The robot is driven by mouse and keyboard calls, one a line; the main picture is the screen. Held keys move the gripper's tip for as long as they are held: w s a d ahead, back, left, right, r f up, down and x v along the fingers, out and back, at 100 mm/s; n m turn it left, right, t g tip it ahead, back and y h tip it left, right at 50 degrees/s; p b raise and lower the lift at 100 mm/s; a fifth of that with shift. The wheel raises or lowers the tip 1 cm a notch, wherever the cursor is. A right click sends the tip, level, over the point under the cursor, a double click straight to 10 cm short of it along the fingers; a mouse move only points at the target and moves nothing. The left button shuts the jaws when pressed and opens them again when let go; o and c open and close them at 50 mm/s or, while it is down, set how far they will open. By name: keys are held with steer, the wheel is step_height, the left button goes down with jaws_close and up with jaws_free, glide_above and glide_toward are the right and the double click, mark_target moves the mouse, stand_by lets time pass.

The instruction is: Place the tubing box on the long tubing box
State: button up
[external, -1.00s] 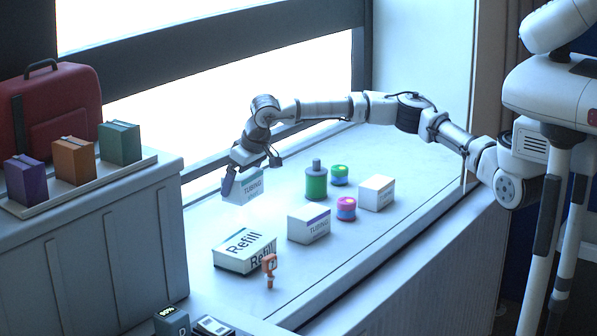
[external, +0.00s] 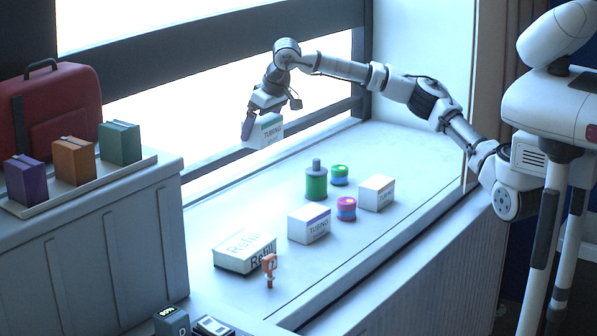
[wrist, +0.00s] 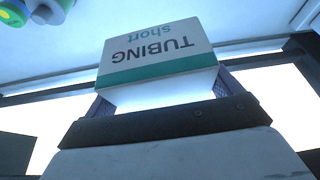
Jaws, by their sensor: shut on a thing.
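My gripper (external: 259,113) is shut on a white tubing box (external: 266,134) with a green stripe, held in the air well above the back of the counter. In the wrist view, this box (wrist: 155,52) reads "TUBING short" upside down, with a finger at each side. Another white tubing box (external: 309,226), with a blue-purple stripe, stands on the counter, lower and to the right of my gripper. Its smaller second line of print is too small to read, so I cannot tell whether it says long. Its top looks bare.
A green bottle (external: 316,183), a green-blue jar (external: 339,175), a pink-blue jar (external: 346,209) and a plain-looking white box (external: 377,193) stand around it. The counter's back left is clear.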

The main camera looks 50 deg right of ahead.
steer(key=s+d+r+b, duration=0.1)
steer(key=s+d+b, duration=0.15)
steer(key=d, duration=0.55)
steer(key=s+d+r+b, duration=0.1)
steer(key=s+d, duration=0.3)
steer(key=d, duration=0.4)
step_height(320, 180, up, 3)
steer(key=b, duration=0.3)
glide_above(375, 176)
steer(key=s, duration=0.2)
steer(key=shift+m, duration=0.4)
step_height(375, 176, down, 19)
steer(key=shift+w+f, duration=0.1)
steer(key=shift+f, duration=0.1)
steer(key=shift+f, duration=0.15)
steer(key=o, duration=0.7)
steer(key=shift+r, duration=0.2)
